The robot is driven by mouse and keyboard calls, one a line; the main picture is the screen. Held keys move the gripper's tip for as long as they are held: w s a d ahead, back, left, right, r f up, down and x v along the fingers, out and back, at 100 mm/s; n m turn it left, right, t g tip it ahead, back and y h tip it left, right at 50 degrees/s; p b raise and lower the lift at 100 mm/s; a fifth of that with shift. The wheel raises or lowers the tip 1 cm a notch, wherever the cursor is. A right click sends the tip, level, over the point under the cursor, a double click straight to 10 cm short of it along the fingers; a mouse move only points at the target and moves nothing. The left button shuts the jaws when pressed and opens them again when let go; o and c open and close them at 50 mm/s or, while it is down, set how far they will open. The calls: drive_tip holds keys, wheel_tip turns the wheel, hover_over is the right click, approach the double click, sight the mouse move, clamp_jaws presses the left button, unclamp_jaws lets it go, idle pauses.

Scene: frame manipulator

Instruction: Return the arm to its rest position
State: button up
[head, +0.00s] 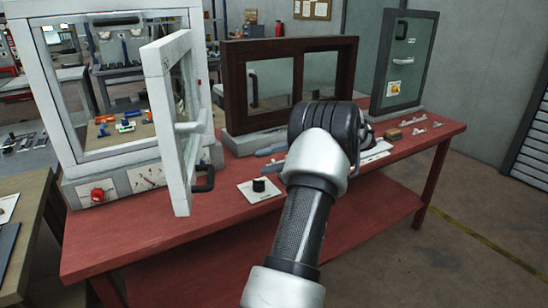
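My arm (308,215) reaches up from the bottom edge, right of centre, over the red workbench (120,245). Its black and silver wrist (330,122) is in front of the brown-framed window unit. My gripper's fingers are hidden behind the wrist, so I cannot see them or anything they may hold.
On the bench stand a white frame (165,14) with its hinged panel (158,110) swung open toward me, a brown double-window frame (235,85) and a grey-green door frame (376,75). A black knob on a plate (259,186) and small metal parts (417,131) lie there.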

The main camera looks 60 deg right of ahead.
drive_tip(key=shift+s+d+r, duration=0.15)
drive_tip(key=shift+s+d, duration=0.2)
drive_tip(key=shift+s, duration=0.05)
idle(0.4)
